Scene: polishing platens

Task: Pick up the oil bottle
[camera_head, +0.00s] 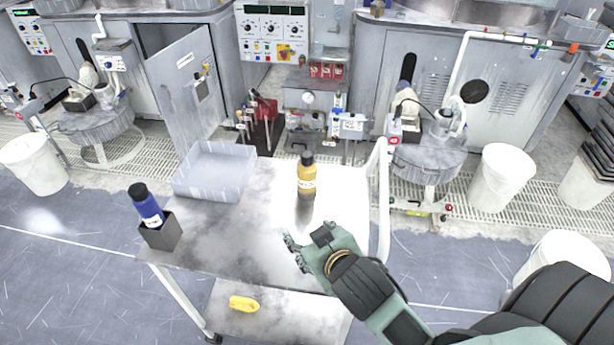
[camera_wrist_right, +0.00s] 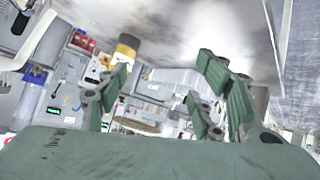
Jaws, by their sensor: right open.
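An amber-yellow bottle with a black cap and a pale label, which looks like the oil bottle (camera_head: 307,180), stands upright on the metal cart top (camera_head: 260,228). Part of a yellow bottle (camera_wrist_right: 126,46) also shows in the right wrist view, beyond the fingers and partly hidden by one. My right gripper (camera_head: 304,247) is in front of the bottle, toward the near edge of the cart, and apart from it. Its fingers (camera_wrist_right: 165,92) are spread and hold nothing. My left gripper is not in view.
A grey tray (camera_head: 215,172) sits at the cart's back left. A blue bottle (camera_head: 146,205) stands in a dark holder (camera_head: 161,232) at the left edge. A white rail (camera_head: 384,200) rises on the right. A yellow object (camera_head: 243,303) lies on the lower shelf.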

